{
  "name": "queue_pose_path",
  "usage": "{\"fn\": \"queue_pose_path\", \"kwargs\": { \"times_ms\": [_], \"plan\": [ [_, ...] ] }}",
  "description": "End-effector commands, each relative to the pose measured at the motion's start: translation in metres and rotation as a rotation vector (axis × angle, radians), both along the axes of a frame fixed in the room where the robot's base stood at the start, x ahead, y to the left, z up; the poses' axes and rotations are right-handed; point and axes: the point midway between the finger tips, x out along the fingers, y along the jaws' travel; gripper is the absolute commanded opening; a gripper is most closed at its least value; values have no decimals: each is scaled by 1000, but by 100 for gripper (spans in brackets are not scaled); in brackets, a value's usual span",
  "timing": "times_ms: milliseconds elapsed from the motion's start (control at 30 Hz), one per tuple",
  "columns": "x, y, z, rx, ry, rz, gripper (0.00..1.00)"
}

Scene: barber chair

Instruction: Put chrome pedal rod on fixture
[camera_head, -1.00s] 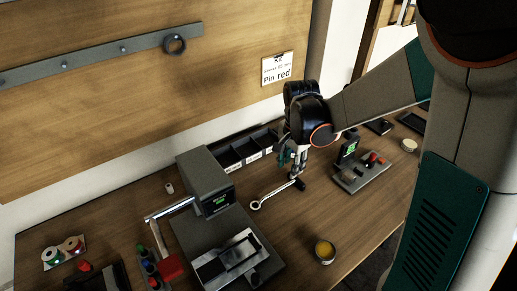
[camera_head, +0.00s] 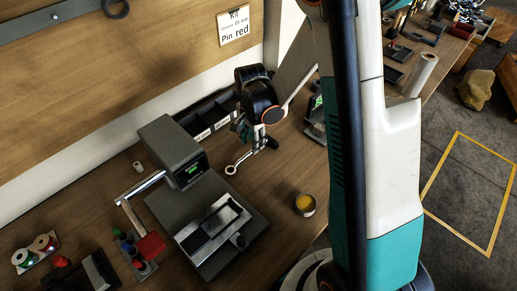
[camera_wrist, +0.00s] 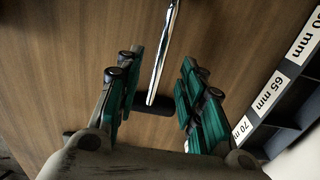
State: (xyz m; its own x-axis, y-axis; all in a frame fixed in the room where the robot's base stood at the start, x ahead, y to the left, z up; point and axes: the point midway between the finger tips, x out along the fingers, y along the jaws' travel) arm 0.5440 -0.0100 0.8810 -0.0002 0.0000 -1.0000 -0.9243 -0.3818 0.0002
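The chrome pedal rod (camera_head: 246,157) has a ring at its near-left end and a black end piece at the other, and lies over the bench. In the wrist view the rod (camera_wrist: 166,50) runs down between the fingers, with a dark crosspiece at its lower end. My gripper (camera_head: 257,143) points down at the black end. In the wrist view my gripper (camera_wrist: 157,100) has its green fingers apart, with gaps on both sides of the rod. The fixture (camera_head: 213,226), a metal clamp on a dark plate, stands left and nearer; it looks empty.
A grey machine (camera_head: 170,150) with a lit display and a red-padded lever (camera_head: 150,245) stands behind the fixture. Dark labelled bins (camera_head: 207,122) line the wall. A small yellow-filled tin (camera_head: 305,204) is right of the fixture. Wood between rod and tin is clear.

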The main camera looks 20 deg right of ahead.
Motion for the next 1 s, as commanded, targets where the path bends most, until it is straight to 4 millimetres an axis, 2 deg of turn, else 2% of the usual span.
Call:
{"fn": "queue_pose_path", "kwargs": {
  "times_ms": [333,600,767,1000],
  "plan": [
    [1,-2,-46,0,0,0,36],
    [0,-2,-49,0,0,0,36],
    [1,-2,-49,0,0,0,0],
    [1,-2,-48,0,0,0,0]
  ]
}}
